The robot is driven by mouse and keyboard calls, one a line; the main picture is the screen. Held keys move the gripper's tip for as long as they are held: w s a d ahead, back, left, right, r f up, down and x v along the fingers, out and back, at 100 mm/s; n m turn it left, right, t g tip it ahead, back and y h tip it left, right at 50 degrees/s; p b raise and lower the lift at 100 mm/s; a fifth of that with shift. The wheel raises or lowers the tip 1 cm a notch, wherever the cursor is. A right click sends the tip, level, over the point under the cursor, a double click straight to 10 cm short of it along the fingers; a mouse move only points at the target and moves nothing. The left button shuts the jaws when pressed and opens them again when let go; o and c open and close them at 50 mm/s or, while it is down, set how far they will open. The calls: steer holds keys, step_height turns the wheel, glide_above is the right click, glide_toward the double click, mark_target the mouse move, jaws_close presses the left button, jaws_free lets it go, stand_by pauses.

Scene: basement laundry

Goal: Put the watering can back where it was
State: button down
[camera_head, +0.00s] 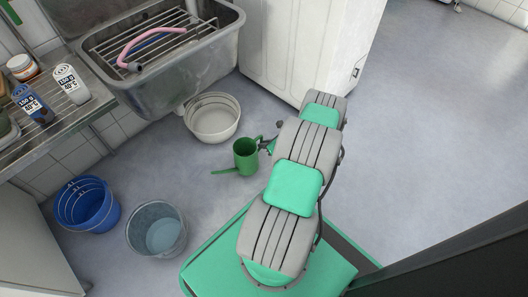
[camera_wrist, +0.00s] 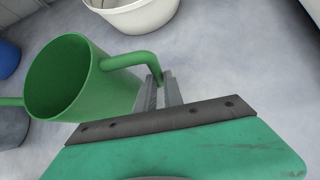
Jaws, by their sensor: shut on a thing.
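The green watering can (camera_head: 245,156) is near the middle of the head view, between my arm and the white basin, with its spout pointing left. My gripper (camera_head: 271,146) is at its right side, on the handle. In the wrist view the can (camera_wrist: 84,82) looks tilted, its open top facing the camera. There my gripper's fingers (camera_wrist: 161,86) are shut on the end of the can's handle. I cannot tell from these views whether the can's base touches the floor.
A white basin (camera_head: 214,119) stands on the floor beyond the can. A blue bucket (camera_head: 87,206) and a grey bucket (camera_head: 142,235) stand at lower left. A metal sink (camera_head: 190,75) and a white appliance (camera_head: 285,50) are behind. Floor right of my arm is clear.

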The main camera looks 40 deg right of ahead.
steer(key=f, duration=0.1)
steer(key=f+b, duration=0.2)
steer(key=f, duration=0.1)
steer(key=shift+w+d, duration=0.2)
steer(key=shift+w, duration=0.15)
steer(key=shift+r, duration=0.15)
steer(key=c, duration=1.9)
jaws_free()
steer(key=shift+f, duration=0.2)
steer(key=o, duration=0.4)
steer(key=shift+o, duration=0.2)
steer(key=shift+r, duration=0.1)
